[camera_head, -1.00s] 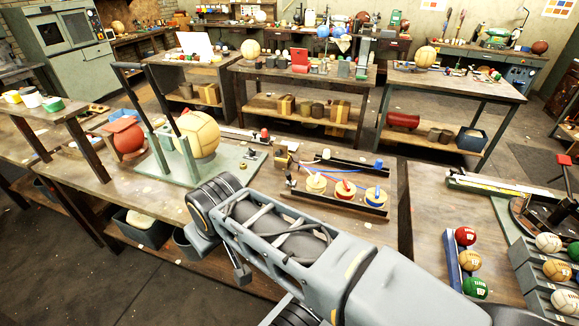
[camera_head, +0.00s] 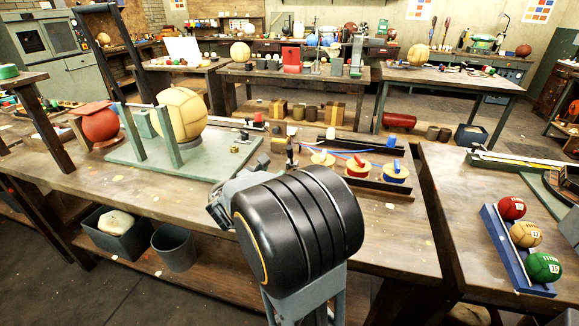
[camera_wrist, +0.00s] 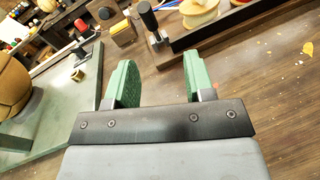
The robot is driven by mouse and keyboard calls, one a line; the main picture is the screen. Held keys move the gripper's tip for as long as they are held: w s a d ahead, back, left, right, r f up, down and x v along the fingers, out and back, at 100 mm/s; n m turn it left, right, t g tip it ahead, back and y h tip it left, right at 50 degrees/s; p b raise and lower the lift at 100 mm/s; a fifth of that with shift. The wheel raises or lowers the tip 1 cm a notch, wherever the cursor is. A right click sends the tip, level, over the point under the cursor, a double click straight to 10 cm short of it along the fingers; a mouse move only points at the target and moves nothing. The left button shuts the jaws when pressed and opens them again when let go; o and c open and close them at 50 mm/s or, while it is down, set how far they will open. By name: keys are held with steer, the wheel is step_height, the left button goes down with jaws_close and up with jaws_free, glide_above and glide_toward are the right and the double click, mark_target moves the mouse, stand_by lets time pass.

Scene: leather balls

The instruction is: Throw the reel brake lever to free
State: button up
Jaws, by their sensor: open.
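A small lever with a black grip (camera_wrist: 148,17) stands upright on a metal base at the left end of the reel rack, at the top of the wrist view. In the head view the lever (camera_head: 291,153) is small, so its exact setting cannot be told. Reels of yellow, red and blue (camera_head: 358,168) sit in the dark rack beside it. My gripper (camera_wrist: 157,76) has its two green-padded fingers wide apart, with only bare bench between them. It is short of the lever and not touching it. In the head view my wrist hides most of the gripper.
A green base plate (camera_head: 130,160) with uprights and a large tan ball (camera_head: 181,114) stands left of my gripper. A tan block (camera_wrist: 122,33) sits left of the lever. A blue rack (camera_head: 515,255) of balls is at right. Bare bench lies in front of the reels.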

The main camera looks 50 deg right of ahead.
mark_target(288, 153)
steer(key=w+d, duration=0.1)
steer(key=d, duration=0.3)
steer(key=w+d+n, duration=0.1)
steer(key=w+d, duration=0.1)
steer(key=d, duration=0.3)
steer(key=w+d+f+n+t, duration=0.1)
steer(key=w+d, duration=0.1)
steer(key=d, duration=0.2)
steer(key=shift+w+d+h, duration=0.25)
steer(key=shift+d+h, duration=0.05)
jaws_close()
